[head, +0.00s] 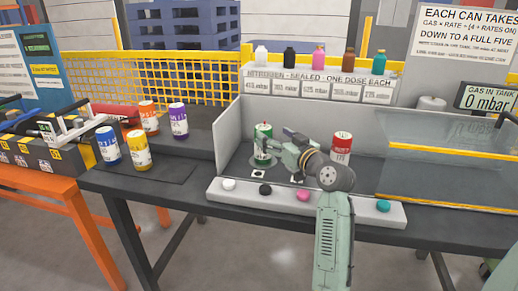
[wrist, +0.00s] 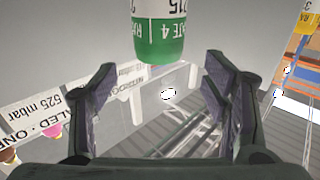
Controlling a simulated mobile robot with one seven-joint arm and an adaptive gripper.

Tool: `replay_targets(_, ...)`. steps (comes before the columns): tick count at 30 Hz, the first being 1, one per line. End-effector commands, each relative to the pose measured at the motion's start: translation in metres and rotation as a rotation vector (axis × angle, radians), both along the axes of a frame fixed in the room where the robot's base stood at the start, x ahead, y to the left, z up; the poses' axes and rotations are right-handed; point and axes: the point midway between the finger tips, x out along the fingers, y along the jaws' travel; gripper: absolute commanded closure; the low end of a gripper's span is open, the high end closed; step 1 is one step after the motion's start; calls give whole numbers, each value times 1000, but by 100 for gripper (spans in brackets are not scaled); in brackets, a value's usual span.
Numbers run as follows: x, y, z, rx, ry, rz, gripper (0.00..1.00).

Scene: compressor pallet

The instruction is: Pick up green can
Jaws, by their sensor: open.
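In the wrist view the green can (wrist: 159,38) shows at the top centre, upside down and cut by the frame edge. My gripper (head: 272,151) is just right of and in front of the can in the head view, overlapping part of it. In the wrist view my gripper (wrist: 160,78) is open and empty, its fingers apart, with the can beyond the fingertips and between their lines. Whether anything touches cannot be told.
A red can (head: 342,146) stands right of my gripper in the bay. A front ledge (head: 335,205) carries coloured buttons. Purple (head: 178,120), orange (head: 148,118), blue (head: 108,145) and yellow (head: 138,150) cans stand left. A clear cover (head: 450,165) is at right.

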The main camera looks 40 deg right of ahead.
Motion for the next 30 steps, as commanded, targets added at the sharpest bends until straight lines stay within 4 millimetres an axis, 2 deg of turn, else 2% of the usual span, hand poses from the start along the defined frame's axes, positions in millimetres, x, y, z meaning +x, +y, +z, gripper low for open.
replay_targets(15, 65, -7, 1, -1, 2, 1, 31)
replay_targets(23, 69, -7, -2, 0, 1, 0, 31)
replay_targets(30, 69, -7, -2, 0, 1, 0, 46)
